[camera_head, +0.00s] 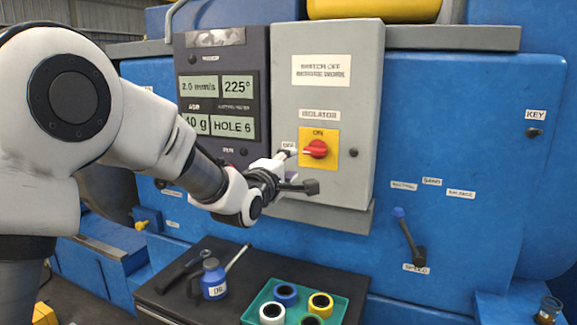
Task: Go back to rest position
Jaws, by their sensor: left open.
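My left arm comes in from the left, and its gripper (300,170) is open in front of the grey isolator box (325,95). One fingertip is beside the OFF label, just left of the red isolator knob (316,149); the other is lower, below the yellow plate. I cannot tell whether a finger touches the box. The red knob sits on the yellow plate, with the ON label above it. My right gripper does not show.
A dark display panel (222,57) adjoins the box. Below, a dark bench top (178,296) holds a blue bottle (214,280), tools and a green tray (343,310) with several coloured rings. A blue-tipped lever (408,235) stands out from the blue machine at right.

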